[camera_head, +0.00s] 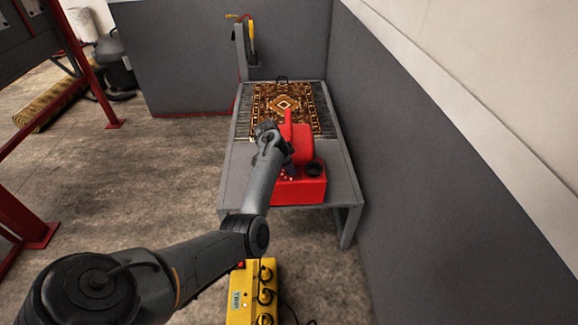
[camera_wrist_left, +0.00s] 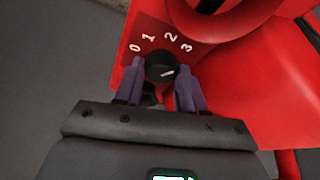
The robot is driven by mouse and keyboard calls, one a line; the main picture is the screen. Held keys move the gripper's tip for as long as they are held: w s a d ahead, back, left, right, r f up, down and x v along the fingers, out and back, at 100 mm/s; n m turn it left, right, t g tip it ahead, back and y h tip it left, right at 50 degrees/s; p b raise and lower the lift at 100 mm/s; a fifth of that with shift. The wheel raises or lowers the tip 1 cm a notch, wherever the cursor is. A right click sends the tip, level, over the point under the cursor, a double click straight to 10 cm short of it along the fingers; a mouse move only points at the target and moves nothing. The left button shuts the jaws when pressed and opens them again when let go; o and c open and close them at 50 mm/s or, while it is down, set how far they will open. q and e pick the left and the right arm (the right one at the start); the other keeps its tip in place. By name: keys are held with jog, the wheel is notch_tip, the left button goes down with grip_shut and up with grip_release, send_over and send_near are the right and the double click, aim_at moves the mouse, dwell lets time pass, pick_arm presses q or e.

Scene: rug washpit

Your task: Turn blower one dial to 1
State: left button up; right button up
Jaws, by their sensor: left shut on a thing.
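A red blower (camera_head: 302,150) stands on the near end of a grey table. Its control panel (camera_wrist_left: 150,30) shows in the left wrist view with the marks 0, 1, 2 and 3 in an arc above a black dial (camera_wrist_left: 158,62). The dial's white line lies toward the right, on the side of the 3. My left gripper (camera_wrist_left: 160,78) has its purple fingers on either side of the dial and is shut on it. In the head view, the left wrist covers the dial and the gripper (camera_head: 287,168) is partly hidden.
A patterned rug (camera_head: 284,104) lies on the grey table (camera_head: 345,190) behind the blower. A grey wall (camera_head: 400,150) runs close along the right. A yellow box (camera_head: 240,300) with several black sockets is below, in front of the table. Open floor lies left.

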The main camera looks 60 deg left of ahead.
pick_arm(q)
jog(key=shift+r+n+p, duration=0.2)
jog(key=shift+n+p, duration=0.1)
jog(key=shift+p, duration=0.3)
jog(key=n+y+p, duration=0.1)
jog(key=n+p, duration=0.1)
jog(key=p, duration=0.1)
jog(key=n+y+p, duration=0.1)
jog(key=n+p, duration=0.2)
jog(key=n+y+p, duration=0.1)
jog(key=n+p, duration=0.1)
jog(key=p, duration=0.2)
jog(key=shift+d+r, duration=0.1)
jog(key=shift+d, duration=0.15)
jog(key=shift+n+g+y+p, duration=0.3)
jog(key=shift+n+p, duration=0.35)
jog(key=shift+n, duration=0.45)
jog(key=shift+w+n+y+p, duration=0.1)
jog(key=shift+n+y+p, duration=0.25)
jog(key=shift+n, duration=0.55)
jog(key=shift+f+n+g, duration=0.25)
jog(key=shift+n+g, duration=0.25)
jog(key=shift+n, duration=0.3)
jog(key=shift+d+n+g+y, duration=0.1)
jog(key=shift+n+g+y, duration=0.3)
jog(key=shift+n, duration=0.9)
jog(key=shift+f, duration=0.1)
jog(key=o, duration=1)
jog(key=shift+w, duration=0.1)
